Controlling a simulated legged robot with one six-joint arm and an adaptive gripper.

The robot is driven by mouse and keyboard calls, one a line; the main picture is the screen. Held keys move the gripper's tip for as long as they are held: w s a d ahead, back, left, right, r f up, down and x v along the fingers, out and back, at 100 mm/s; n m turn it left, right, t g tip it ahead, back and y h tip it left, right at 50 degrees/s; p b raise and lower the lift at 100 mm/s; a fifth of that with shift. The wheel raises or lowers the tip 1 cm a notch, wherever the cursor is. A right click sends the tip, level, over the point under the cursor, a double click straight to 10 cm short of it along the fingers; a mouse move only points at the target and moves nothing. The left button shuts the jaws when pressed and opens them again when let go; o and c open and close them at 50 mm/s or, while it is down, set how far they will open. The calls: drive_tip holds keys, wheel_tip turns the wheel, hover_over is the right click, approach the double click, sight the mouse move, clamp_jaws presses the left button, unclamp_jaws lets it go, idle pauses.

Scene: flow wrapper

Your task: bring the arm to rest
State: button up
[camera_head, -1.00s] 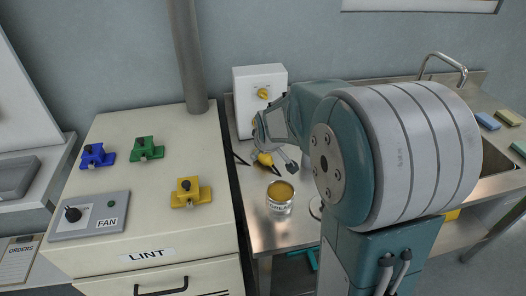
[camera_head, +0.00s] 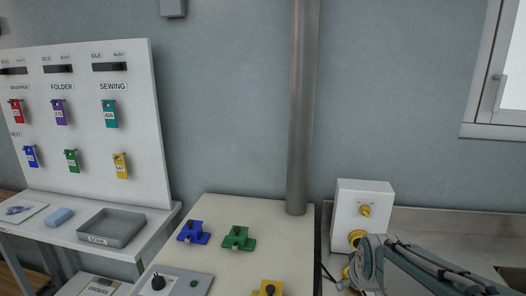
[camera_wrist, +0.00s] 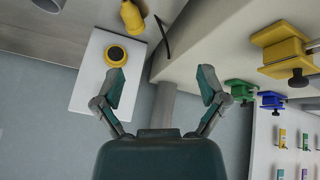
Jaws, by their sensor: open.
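My gripper (camera_wrist: 162,88) is open and empty in the wrist view, its two fingers spread wide with nothing between them. The wrist picture is upside down, with the wall behind the fingers. In the head view my arm (camera_head: 425,270) shows at the lower right, in front of the white box with a yellow knob (camera_head: 362,210). The fingertips are not clear in the head view. The white box also shows in the wrist view (camera_wrist: 92,80), to the left of the fingers.
A cream cabinet top (camera_head: 265,220) carries blue (camera_head: 194,233), green (camera_head: 238,239) and yellow (camera_head: 268,288) clamp-like blocks and a grey knob panel (camera_head: 180,280). A tag board (camera_head: 85,145) stands left above a grey tray (camera_head: 112,228). A vertical pipe (camera_head: 302,110) rises behind the cabinet.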

drive_tip(key=s+a+r+m, duration=0.1)
drive_tip(key=s+a, duration=0.1)
drive_tip(key=s, duration=0.6)
drive_tip(key=s+a+r+m+y, duration=0.1)
drive_tip(key=s+a+r, duration=0.1)
drive_tip(key=s, duration=0.6)
drive_tip(key=shift+s+a+m+g, duration=0.3)
drive_tip(key=shift+s+a+g, duration=0.1)
drive_tip(key=shift+a, duration=0.25)
drive_tip(key=shift+d+r, duration=0.1)
